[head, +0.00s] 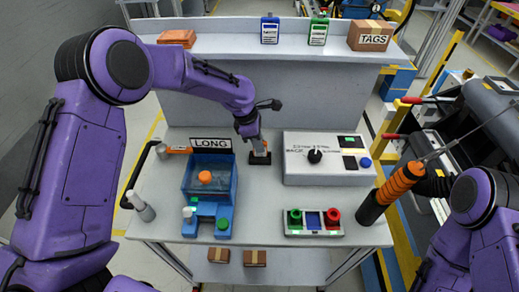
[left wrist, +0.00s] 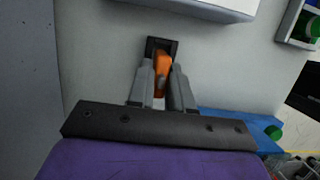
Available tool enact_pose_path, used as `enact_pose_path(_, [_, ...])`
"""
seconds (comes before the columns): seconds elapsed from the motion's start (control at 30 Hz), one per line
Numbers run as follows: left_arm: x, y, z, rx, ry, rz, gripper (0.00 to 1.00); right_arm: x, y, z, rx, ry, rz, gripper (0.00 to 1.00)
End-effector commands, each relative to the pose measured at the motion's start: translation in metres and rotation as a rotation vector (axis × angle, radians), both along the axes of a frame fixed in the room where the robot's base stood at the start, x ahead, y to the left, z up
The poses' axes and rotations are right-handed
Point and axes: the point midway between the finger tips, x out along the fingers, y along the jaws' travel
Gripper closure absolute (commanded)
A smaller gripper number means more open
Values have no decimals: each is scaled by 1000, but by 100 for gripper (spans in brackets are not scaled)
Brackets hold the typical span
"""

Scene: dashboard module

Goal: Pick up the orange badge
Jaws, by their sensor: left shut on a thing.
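The orange badge (left wrist: 162,61) stands upright in a small black holder (left wrist: 153,44) on the worktable. My left gripper (left wrist: 162,95) is shut on the badge, one grey finger on each side of it. In the head view my left gripper (head: 257,146) reaches down to the black holder (head: 260,158), between the blue fixture and the grey control box. There the fingers hide most of the badge. I cannot tell whether the badge is still seated or slightly lifted. My right arm shows at the right edge, but its fingers cannot be made out.
A blue fixture (head: 209,180) with a LONG sign stands left of the holder, a grey control box (head: 330,172) right of it. A button panel (head: 313,231) lies at the front. An orange-and-black tool (head: 392,192) is at the right edge. The shelf behind holds boxes (head: 371,36).

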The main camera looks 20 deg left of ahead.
Motion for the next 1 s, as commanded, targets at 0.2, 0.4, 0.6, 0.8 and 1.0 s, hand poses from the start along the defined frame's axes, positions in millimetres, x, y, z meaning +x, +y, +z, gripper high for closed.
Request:
enact_pose_path(0.2, [-39, 2, 53, 2, -7, -2, 100, 0, 0, -15, 0, 0, 0, 57])
enact_pose_path(0.4, [-97, 3, 85, 2, -4, 0, 100, 0, 0, -26, 0, 0, 0, 57])
enact_pose_path(0.6, [-130, 4, 101, 2, -2, -1, 100, 0, 0, -28, 0, 0, 0, 57])
enact_pose_path(0.8, [-140, 4, 105, 0, 0, 0, 100, 0, 0, -28, 0, 0, 0, 57])
enact_pose_path(1.0, [-140, 4, 105, 1, 0, 0, 100, 0, 0, -28, 0, 0, 0, 57])
